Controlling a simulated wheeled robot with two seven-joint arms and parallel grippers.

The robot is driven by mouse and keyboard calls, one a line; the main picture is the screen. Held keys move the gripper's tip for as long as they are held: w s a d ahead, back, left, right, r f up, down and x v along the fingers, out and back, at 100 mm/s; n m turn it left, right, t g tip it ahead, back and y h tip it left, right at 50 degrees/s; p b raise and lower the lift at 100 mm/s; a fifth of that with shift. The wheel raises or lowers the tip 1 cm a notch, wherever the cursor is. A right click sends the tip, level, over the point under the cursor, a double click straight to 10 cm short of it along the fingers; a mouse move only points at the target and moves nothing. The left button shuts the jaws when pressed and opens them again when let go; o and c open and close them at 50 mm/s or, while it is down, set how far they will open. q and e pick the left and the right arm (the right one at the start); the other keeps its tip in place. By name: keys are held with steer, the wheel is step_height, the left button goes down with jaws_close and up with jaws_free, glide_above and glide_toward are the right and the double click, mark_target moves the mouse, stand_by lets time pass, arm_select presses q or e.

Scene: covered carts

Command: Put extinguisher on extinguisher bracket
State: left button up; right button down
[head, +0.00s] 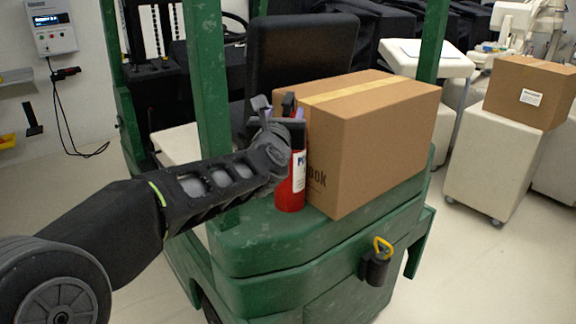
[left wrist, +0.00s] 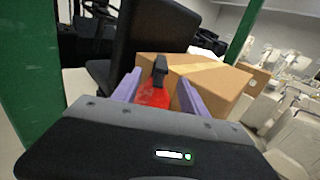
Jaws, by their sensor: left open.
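The red extinguisher (head: 291,185) with a black top and a white label stands upright on the rear deck of a green forklift, beside a cardboard box. My left gripper (head: 290,117) is at the extinguisher's upper part. In the left wrist view its two purple fingers (left wrist: 157,92) are open, one on each side of the red extinguisher (left wrist: 153,97) and its black head. I cannot tell whether the fingers touch it. A black holder with a yellow loop (head: 377,266) on the forklift's rear face may be the extinguisher bracket. My right gripper is not in view.
The large cardboard box (head: 385,140) sits right against the extinguisher's right side on the green forklift deck (head: 270,250). A green post (head: 207,90) rises left of the gripper. White carts and another box (head: 530,90) stand at right.

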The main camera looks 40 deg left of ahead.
mark_target(289, 111)
arm_select(q)
steer(key=shift+p+x, duration=0.45)
steer(key=shift+x, duration=0.75)
steer(key=shift+w, duration=0.1)
steer(key=shift+w+a, duration=0.15)
steer(key=shift+w, duration=0.05)
steer(key=p+x, duration=0.3)
steer(key=x, duration=0.1)
steer(key=shift+w+a, duration=0.25)
steer(key=shift+w, duration=0.05)
